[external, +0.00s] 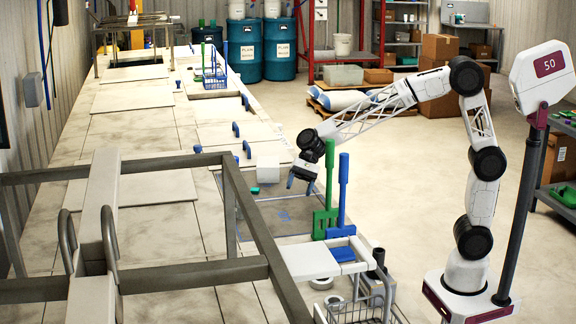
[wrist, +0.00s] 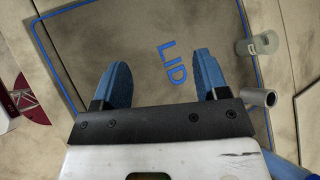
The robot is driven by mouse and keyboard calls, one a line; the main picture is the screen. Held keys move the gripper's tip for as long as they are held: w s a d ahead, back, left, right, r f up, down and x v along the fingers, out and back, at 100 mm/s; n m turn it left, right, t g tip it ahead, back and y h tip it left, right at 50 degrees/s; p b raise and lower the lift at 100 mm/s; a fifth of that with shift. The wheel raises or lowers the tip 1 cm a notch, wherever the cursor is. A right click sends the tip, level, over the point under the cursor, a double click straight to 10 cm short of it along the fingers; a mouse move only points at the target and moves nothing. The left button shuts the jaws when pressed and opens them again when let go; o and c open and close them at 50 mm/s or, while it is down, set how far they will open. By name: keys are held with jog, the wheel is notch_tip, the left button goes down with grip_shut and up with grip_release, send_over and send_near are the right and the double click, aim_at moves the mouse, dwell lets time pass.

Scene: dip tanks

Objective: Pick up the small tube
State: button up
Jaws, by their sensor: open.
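My gripper (wrist: 164,72) is open and empty, its two blue fingers spread above a grey panel (wrist: 120,45) with a blue outline and the word LID. In the external view my gripper (external: 300,184) hangs over the dark panel near the green and blue paddles. A grey metal tube end (wrist: 260,98) shows closer to the right finger. I cannot tell which of these is the small tube. Neither is clearly visible in the external view.
A green paddle (external: 327,200) and a blue paddle (external: 343,195) stand upright just right of my gripper. A white block (external: 268,169) is to its left. A metal rail frame (external: 245,215) stands in front. Pale tank lids (external: 135,97) stretch towards the back.

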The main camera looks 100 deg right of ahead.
jog(key=w+d+m, duration=0.1)
jog(key=w+d, duration=0.2)
jog(key=w+d+f+m+t, duration=0.1)
jog(key=w+d+m, duration=0.1)
jog(key=d, duration=0.1)
jog(key=w+d+f+m+t, duration=0.1)
jog(key=w+d, duration=0.2)
jog(key=shift+w+d+f+m+y, duration=0.1)
jog(key=shift+w+f+m+y, duration=0.2)
jog(key=shift+m, duration=0.1)
jog(key=w+d+m, duration=0.1)
jog(key=d, duration=0.1)
jog(key=w+d+f+m+t, duration=0.1)
jog(key=w+d, duration=0.1)
jog(key=d, duration=0.1)
jog(key=w+d+f+m+t, duration=0.1)
jog(key=w+d, duration=0.1)
jog(key=d, duration=0.1)
jog(key=shift+w+f+m, duration=0.15)
jog(key=shift+f+m, duration=0.05)
jog(key=shift+m, duration=0.2)
jog(key=shift+x, duration=1.3)
jog(key=shift+x, duration=2.6)
jog(key=shift+r, duration=0.1)
